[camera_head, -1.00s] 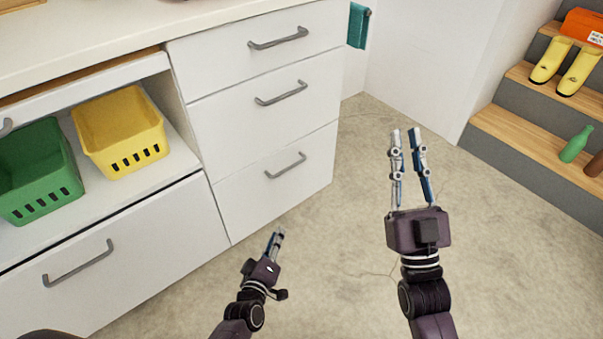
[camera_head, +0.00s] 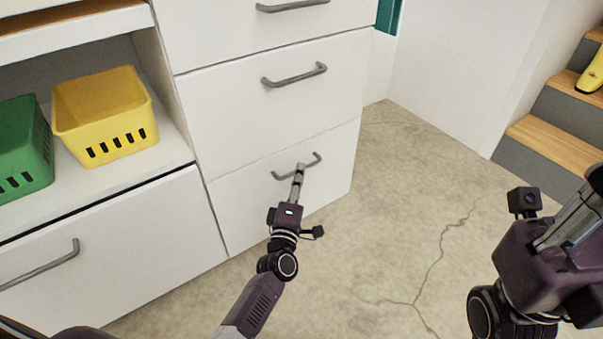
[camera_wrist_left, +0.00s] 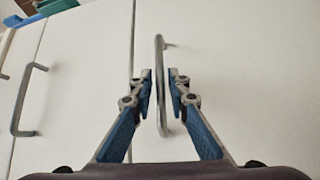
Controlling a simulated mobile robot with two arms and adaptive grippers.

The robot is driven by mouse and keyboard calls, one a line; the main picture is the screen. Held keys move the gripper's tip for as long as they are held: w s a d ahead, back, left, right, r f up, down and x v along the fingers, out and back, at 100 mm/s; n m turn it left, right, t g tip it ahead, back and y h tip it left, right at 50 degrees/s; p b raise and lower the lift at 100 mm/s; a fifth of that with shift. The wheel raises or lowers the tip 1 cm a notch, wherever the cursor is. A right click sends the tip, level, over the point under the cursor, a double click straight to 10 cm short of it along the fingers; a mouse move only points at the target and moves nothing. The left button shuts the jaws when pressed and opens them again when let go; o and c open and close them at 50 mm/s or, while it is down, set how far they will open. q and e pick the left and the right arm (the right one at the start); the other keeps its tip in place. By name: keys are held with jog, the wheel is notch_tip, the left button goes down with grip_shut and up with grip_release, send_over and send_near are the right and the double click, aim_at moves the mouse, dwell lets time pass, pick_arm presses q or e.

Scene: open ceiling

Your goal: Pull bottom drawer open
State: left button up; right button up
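The bottom drawer (camera_head: 240,213) is a white front, flush with the cabinet, with a grey bar handle (camera_head: 316,158). My left gripper (camera_head: 299,168) is at this handle in the head view. In the left wrist view, the handle (camera_wrist_left: 160,58) runs upright between the two blue-padded fingers of my left gripper (camera_wrist_left: 159,92). The fingers are open, with a narrow gap on each side of the bar. My right gripper (camera_head: 572,215) is at the right edge, away from the cabinet. Its fingertips are not clear.
The middle drawer (camera_head: 220,110) above is closed. A yellow basket (camera_head: 105,118) and a green basket (camera_head: 22,150) stand on the shelf at left. Wooden-topped steps (camera_head: 560,143) are at the right. The floor (camera_head: 390,220) before the drawers is clear.

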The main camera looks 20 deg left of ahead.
pick_arm(q)
jog(key=shift+w+a+r, duration=0.15)
jog(key=shift+w, duration=0.95)
grip_shut()
